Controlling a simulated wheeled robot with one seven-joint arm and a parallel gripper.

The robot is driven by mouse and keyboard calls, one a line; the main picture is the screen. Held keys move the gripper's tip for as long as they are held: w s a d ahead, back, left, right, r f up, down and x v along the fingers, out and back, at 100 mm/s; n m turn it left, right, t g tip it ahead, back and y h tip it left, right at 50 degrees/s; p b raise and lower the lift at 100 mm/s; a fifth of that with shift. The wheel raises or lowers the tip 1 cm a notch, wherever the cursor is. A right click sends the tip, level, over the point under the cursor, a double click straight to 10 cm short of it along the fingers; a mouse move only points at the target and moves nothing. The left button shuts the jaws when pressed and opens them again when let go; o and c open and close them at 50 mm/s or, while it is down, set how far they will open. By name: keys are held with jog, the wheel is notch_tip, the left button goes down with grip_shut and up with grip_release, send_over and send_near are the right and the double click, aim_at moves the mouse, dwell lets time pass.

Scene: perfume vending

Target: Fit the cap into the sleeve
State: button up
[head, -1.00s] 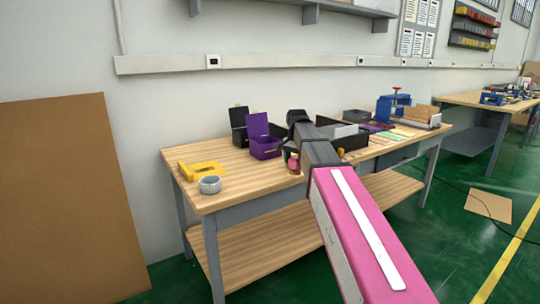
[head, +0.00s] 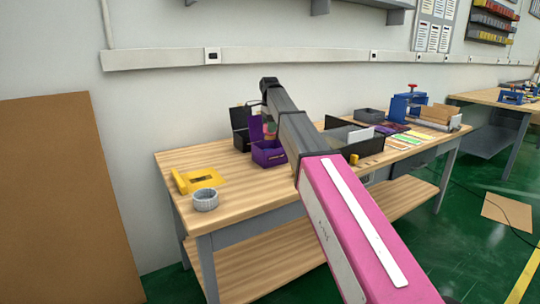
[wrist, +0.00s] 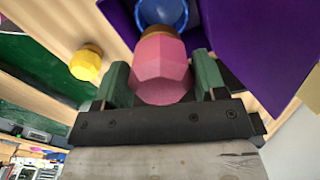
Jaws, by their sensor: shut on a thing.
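My gripper (wrist: 161,70) is shut on a pink faceted piece (wrist: 162,82), probably the cap, with a brown-gold band at its far end. The green fingers stand on either side of it. A round blue hollow part (wrist: 163,12), possibly the sleeve, lies directly beyond the band, by the purple box (wrist: 245,30). I cannot tell whether the band touches or enters it. In the head view the purple box (head: 268,156) stands open with its lid up. My gripper is above it there, mostly hidden behind my arm.
A yellow faceted piece (wrist: 86,63) stands on the table beside the box; it also shows in the head view (head: 353,159). A black open box (head: 240,128) is behind. A yellow tool (head: 198,179) and grey ring (head: 205,200) lie at the left.

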jog(key=shift+w+f, duration=0.1)
jog(key=shift+f, duration=0.25)
notch_tip(320, 180, down, 9)
jog(key=shift+f, duration=0.15)
jog(key=shift+f, duration=0.4)
jog(key=o, duration=0.7)
notch_tip(320, 180, up, 13)
jog(key=shift+f, duration=0.1)
dwell(0.4)
